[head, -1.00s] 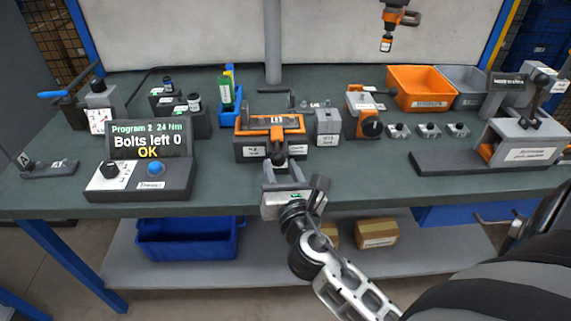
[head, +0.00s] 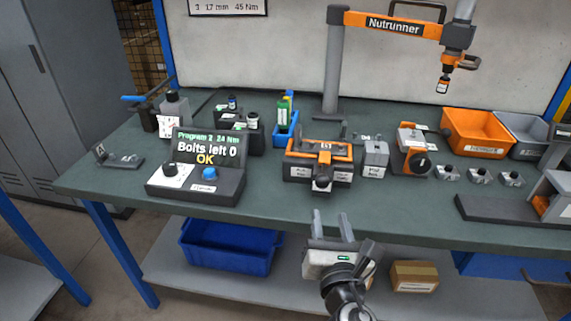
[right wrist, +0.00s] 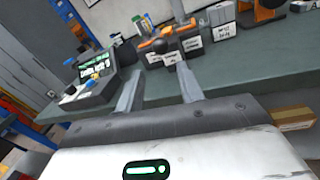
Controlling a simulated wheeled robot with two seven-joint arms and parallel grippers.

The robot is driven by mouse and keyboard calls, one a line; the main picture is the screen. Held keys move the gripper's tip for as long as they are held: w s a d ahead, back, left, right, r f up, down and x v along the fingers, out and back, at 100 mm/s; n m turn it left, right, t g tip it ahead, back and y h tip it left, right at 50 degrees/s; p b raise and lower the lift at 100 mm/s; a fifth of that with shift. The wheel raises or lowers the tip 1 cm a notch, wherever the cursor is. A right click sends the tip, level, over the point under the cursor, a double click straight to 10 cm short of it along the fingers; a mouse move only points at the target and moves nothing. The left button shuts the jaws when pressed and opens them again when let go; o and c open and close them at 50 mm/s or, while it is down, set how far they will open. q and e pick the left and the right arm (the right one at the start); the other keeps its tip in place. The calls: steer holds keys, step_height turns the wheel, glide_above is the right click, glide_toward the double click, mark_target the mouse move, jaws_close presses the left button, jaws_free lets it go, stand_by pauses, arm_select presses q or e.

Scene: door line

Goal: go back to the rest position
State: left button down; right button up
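My right gripper (head: 332,222) is in front of the workbench's front edge, in the lower middle of the head view. Its two fingers are apart with nothing between them. The right wrist view also shows the open, empty fingers (right wrist: 158,92), pointing toward the bench. The orange and dark fixture (head: 318,163) stands on the bench beyond the fingertips, apart from them. My left gripper does not show in either view.
The green workbench (head: 400,212) spans the view. A controller (head: 205,172) reads "Bolts left 0 OK". A blue bin (head: 228,248) and a cardboard box (head: 414,276) sit on the lower shelf. A nutrunner (head: 445,75) hangs above. An orange bin (head: 477,133) stands at the right.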

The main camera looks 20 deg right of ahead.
steer(key=s+a+f+m+g+y, duration=0.3)
steer(key=s+f+m, duration=0.3)
steer(key=m, duration=0.8)
steer(key=s+a+f+m+g+y, duration=0.3)
steer(key=f+m, duration=0.6)
steer(key=m, duration=0.5)
steer(key=s+a+y, duration=0.1)
steer(key=s+y, duration=0.1)
steer(key=s, duration=0.1)
steer(key=shift+a+g, duration=0.3)
steer(key=shift+a, duration=0.05)
